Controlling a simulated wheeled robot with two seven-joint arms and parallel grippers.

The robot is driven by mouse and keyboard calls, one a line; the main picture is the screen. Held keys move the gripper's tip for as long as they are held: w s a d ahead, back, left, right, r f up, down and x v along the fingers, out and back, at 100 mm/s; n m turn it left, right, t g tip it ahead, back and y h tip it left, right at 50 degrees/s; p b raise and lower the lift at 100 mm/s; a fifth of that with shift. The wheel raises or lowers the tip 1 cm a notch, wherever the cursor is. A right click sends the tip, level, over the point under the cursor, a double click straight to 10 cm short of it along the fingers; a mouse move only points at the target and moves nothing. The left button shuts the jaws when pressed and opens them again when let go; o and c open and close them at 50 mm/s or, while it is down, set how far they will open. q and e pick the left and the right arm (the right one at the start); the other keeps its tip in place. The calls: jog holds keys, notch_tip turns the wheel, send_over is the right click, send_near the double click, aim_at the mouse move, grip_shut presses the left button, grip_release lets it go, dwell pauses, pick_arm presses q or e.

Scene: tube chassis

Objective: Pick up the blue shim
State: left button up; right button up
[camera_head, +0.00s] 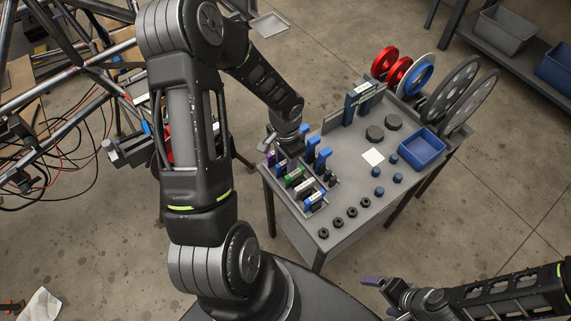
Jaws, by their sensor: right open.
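Several blue pieces stand in a divided rack (334,186) at the left end of the grey table; which one is the blue shim I cannot tell. One upright blue piece (322,159) stands on the rack's far side, and a flat blue piece (314,200) with a pale label lies near the front. A green piece (294,174) and a purple piece (270,158) sit among them. My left gripper (272,147) is low over the rack's left end, beside the purple piece; its fingers are too small and hidden to read. My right gripper (372,294) is open and empty, away from the table.
A tube frame with cables (70,80) stands at left.

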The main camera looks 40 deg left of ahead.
dwell(0.5)
pick_arm(q)
grip_shut()
dwell(0.4)
